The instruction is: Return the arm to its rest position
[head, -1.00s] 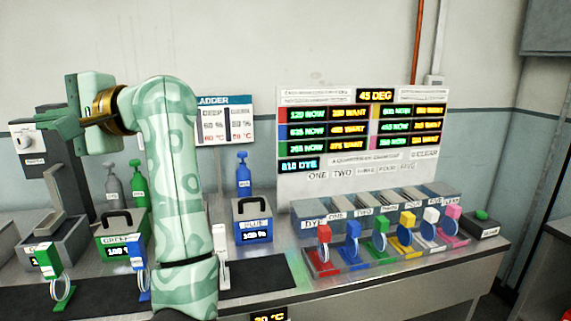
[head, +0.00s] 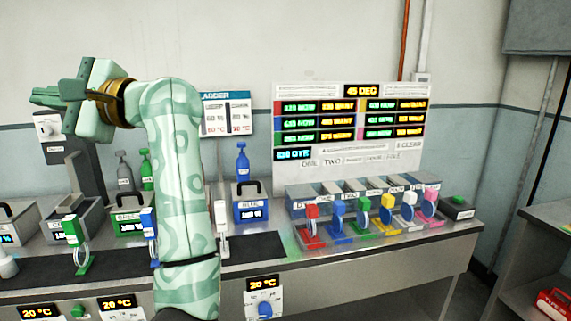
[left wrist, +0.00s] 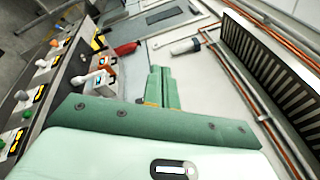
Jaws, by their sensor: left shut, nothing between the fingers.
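My left arm rises from the bottom of the head view in front of the bench, with its forearm bent over to the left. My left gripper (head: 58,96) is held high at the upper left, above the bench and apart from everything. In the left wrist view its two green fingers (left wrist: 158,88) lie side by side, shut with nothing between them. My right gripper is not in view. The arm hides part of the bench behind it.
The bench (head: 375,250) carries a row of coloured modules at right, a blue box (head: 250,208), a green box (head: 126,222) and bottles. A display board (head: 348,130) stands behind. Open air surrounds the gripper. A red case (head: 553,303) sits low at right.

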